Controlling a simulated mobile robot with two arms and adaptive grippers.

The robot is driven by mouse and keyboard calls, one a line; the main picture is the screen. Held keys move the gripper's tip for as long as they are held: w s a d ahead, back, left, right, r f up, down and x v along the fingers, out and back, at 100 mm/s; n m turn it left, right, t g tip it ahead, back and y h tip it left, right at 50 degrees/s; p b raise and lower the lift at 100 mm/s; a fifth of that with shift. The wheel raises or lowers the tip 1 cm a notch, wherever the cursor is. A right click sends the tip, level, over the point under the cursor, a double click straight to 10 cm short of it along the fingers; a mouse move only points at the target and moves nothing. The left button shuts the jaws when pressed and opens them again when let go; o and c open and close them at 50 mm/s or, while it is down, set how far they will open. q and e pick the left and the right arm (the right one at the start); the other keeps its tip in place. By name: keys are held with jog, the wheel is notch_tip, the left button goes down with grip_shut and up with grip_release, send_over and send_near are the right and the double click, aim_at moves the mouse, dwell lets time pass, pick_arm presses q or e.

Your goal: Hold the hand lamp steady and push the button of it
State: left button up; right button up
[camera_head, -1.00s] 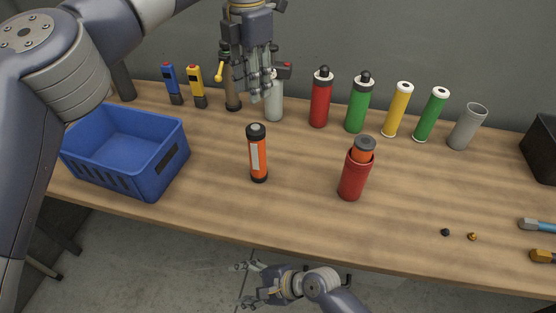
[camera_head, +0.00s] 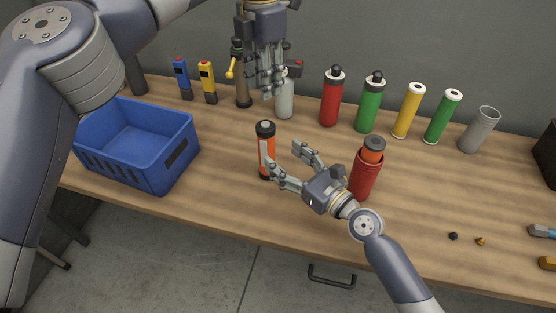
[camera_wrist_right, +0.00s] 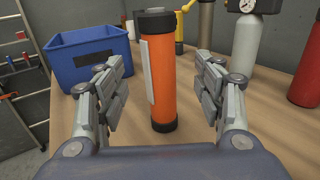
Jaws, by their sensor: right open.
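The hand lamp is an orange cylinder with black ends and a white strip (camera_head: 268,160), upright on the table. It also shows in the right wrist view (camera_wrist_right: 165,85). My right gripper (camera_head: 281,152) is open just right of the lamp. In the wrist view the lamp stands between its open fingers (camera_wrist_right: 160,72), with a gap visible on both sides. My left gripper (camera_head: 266,85) hangs fingers down above the table, behind and above the lamp; I cannot tell how far its fingers are open. A small grey patch shows on the lamp's black top; the button is not clear.
A blue crate (camera_head: 85,150) stands left of the lamp. A red holder with an orange cylinder in it (camera_head: 366,175) is close to my right wrist. Bottles and tubes, including a red one (camera_head: 331,100), line the back.

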jog(key=shift+f, duration=2)
notch_tip(320, 180, down, 4)
jog(key=shift+r, duration=0.1)
jog(key=x, duration=0.6)
jog(key=shift+w+a, duration=0.2)
jog(key=shift+w, duration=0.15)
jog(key=shift+w+a, duration=0.25)
pick_arm(q)
jog(key=shift+w, duration=0.1)
pick_arm(e)
jog(key=c, duration=1.3)
pick_arm(q)
grip_shut()
